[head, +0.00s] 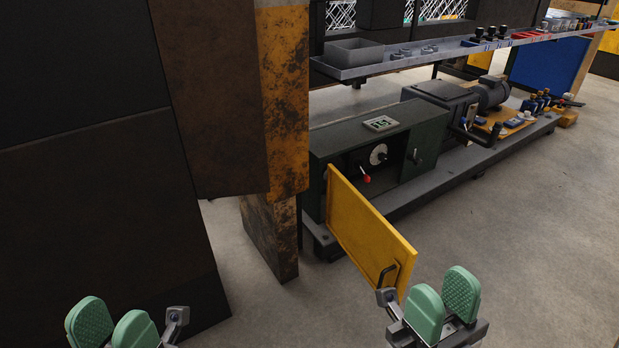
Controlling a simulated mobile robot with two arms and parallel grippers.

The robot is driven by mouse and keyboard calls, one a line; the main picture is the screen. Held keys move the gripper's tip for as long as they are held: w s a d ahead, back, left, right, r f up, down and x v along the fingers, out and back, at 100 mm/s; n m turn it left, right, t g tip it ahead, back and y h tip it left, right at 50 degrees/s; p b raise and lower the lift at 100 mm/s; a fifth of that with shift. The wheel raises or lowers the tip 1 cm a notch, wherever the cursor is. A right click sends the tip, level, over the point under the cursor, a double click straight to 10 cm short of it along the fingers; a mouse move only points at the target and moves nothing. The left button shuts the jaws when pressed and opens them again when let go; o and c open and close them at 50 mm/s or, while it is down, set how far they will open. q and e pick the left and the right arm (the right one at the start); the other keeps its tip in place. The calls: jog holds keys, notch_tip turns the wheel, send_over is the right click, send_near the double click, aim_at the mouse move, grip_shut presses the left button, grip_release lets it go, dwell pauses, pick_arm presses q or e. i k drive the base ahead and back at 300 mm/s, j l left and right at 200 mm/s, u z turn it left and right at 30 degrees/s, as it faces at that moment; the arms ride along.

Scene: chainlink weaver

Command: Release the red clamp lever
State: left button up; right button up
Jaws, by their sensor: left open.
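The red clamp lever (366,178) is a small red-tipped lever below a round dial (378,154) in the open recess of the dark green machine housing (407,170). A yellow door panel (368,232) stands swung outward in front of the housing, with a dark handle (389,277) near its outer edge. My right gripper (443,303) has green pads, is open and empty, and is just right of and below that handle in the picture, well short of the lever. My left gripper (111,327) is open and empty at the bottom left, far from the lever.
A worn yellow-and-brown post (283,90) and dark panels (85,180) fill the left side. A long shelf (400,63) with a grey bin (354,52) runs above the machine. A motor (490,93) stands at the back. The floor (530,240) on the right is clear.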

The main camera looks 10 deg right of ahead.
aim_at(366, 178)
jog(key=i+l+u, duration=0.15)
jog(key=l+u, duration=0.15)
jog(key=l, duration=0.15)
jog(key=i+l+u, duration=0.1)
jog(key=l+u, duration=0.55)
jog(key=l, duration=0.25)
jog(key=i+l, duration=0.1)
jog(key=l, duration=1.2)
jog(key=i+l, duration=0.15)
jog(key=l, duration=0.45)
jog(key=i+l, duration=0.1)
jog(key=l, duration=1.2)
jog(key=i+l, duration=0.15)
jog(key=l, duration=0.15)
jog(key=i+l, duration=0.15)
jog(key=l, duration=0.15)
jog(key=i+l, duration=0.2)
jog(key=l, duration=0.1)
